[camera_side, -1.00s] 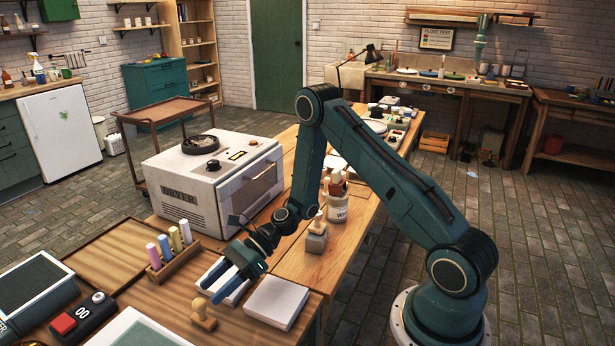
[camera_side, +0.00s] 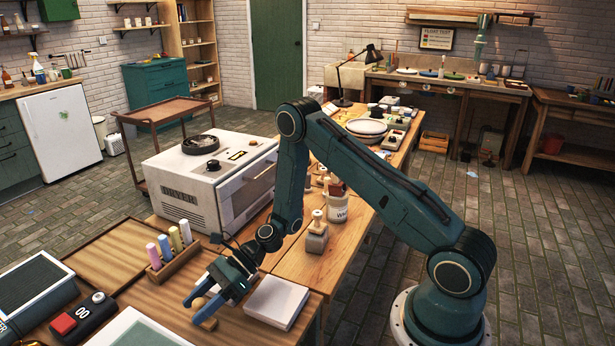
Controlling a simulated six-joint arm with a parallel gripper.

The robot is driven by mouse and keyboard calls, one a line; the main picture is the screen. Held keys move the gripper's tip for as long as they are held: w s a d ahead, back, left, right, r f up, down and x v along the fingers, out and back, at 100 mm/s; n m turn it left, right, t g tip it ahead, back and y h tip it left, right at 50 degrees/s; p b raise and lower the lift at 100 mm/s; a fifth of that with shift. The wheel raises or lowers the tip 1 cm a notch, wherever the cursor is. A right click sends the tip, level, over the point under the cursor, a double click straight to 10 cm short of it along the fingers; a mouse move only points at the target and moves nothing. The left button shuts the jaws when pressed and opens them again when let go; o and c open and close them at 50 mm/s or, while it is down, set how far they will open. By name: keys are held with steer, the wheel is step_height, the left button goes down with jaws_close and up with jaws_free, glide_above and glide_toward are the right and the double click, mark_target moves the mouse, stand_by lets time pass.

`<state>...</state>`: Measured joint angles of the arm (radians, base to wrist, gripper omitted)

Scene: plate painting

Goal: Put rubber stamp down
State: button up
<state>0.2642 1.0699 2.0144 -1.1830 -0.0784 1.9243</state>
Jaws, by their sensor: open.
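The rubber stamp (camera_side: 199,303) has a round, light wooden knob. It is at the front of the brown work surface (camera_side: 150,306), left of a white block. My gripper (camera_side: 195,312) is low over it, with its blue fingers open. The knob shows between the two fingers, one on each side of it. I cannot tell whether either finger touches it. The lower part of the stamp is hidden behind the near finger.
The white block (camera_side: 277,301) lies close to the right of my gripper. A rack of coloured sticks (camera_side: 173,262) stands behind. A black box with a red button (camera_side: 82,314) is at the left.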

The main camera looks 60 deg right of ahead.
mark_target(199, 299)
steer(key=shift+c, duration=0.4)
steer(key=c, duration=1)
steer(key=shift+r, duration=0.2)
steer(key=shift+c, duration=0.2)
step_height(199, 299, up, 20)
steer(key=shift+f, duration=0.15)
steer(key=shift+d, duration=0.1)
steer(key=w+d+f+m+t+h, duration=0.1)
steer(key=d+f+m+t+h, duration=0.1)
steer(key=d+m+t+h, duration=0.6)
steer(key=d+m, duration=0.2)
steer(key=d, duration=0.2)
steer(key=shift+w+d+f+h, duration=0.25)
steer(key=shift+w+d+h, duration=0.05)
steer(key=shift+w+d, duration=0.1)
